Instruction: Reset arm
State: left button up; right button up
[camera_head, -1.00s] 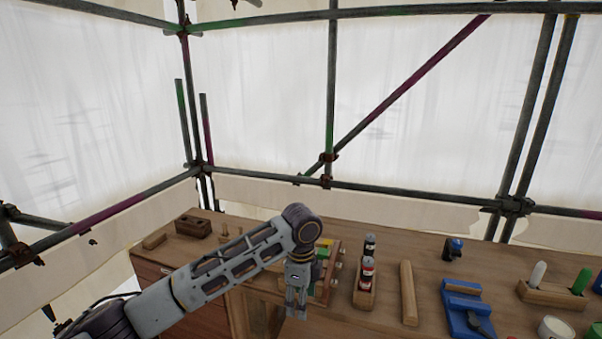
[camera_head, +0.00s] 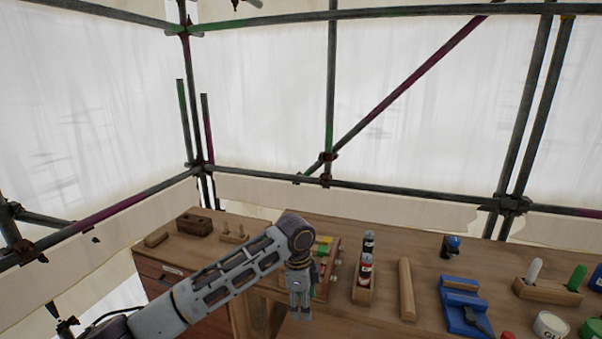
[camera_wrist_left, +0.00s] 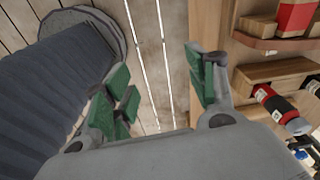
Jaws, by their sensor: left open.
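My left arm (camera_head: 225,282) comes in from the left in the head view. Its gripper (camera_head: 300,312) points down at the front edge of the workbench (camera_head: 385,312). In the left wrist view the green-padded fingers of the left gripper (camera_wrist_left: 163,95) stand wide apart with nothing between them. Planks of the floor show below that gap. The right gripper is in neither view.
The bench holds a rack with bottles (camera_head: 364,275), a wooden bar (camera_head: 406,290), a blue tool (camera_head: 464,305), a wooden holder with white and green sticks (camera_head: 546,290) and a white tub (camera_head: 550,325). Scaffold poles (camera_head: 330,100) and white sheeting stand behind.

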pick_arm(q)
jog(key=w+a+f+n+t+h, duration=0.15)
jog(key=f+n, duration=0.25)
jog(key=f, duration=0.7)
jog(key=w+a+f+n+h, duration=0.1)
jog(key=w+a+f+n, duration=0.15)
jog(key=f, duration=0.75)
jog(key=s+a+f+n+y, duration=0.1)
jog(key=s+a+f+n, duration=0.3)
jog(key=f, duration=0.6)
jog(key=s+a+f+n, duration=0.1)
jog(key=s+a+f, duration=0.4)
jog(key=f, duration=0.5)
jog(key=s+a+f+n+y, duration=0.1)
jog(key=s+a+f+n, duration=0.2)
jog(key=s+f, duration=0.5)
jog(key=s+a+f+n, duration=0.1)
jog(key=s+a+f, duration=0.2)
jog(key=s, duration=0.9)
jog(key=s+a+f+n+y, duration=0.1)
jog(key=s+a+f, duration=0.3)
jog(key=s+f, duration=0.4)
jog(key=s+a+f+n, duration=0.1)
jog(key=s+a+f, duration=0.3)
jog(key=s, duration=1.3)
notch_tip(320, 180, down, 2)
jog(key=shift+f+g, duration=0.2)
jog(key=shift+g, duration=0.15)
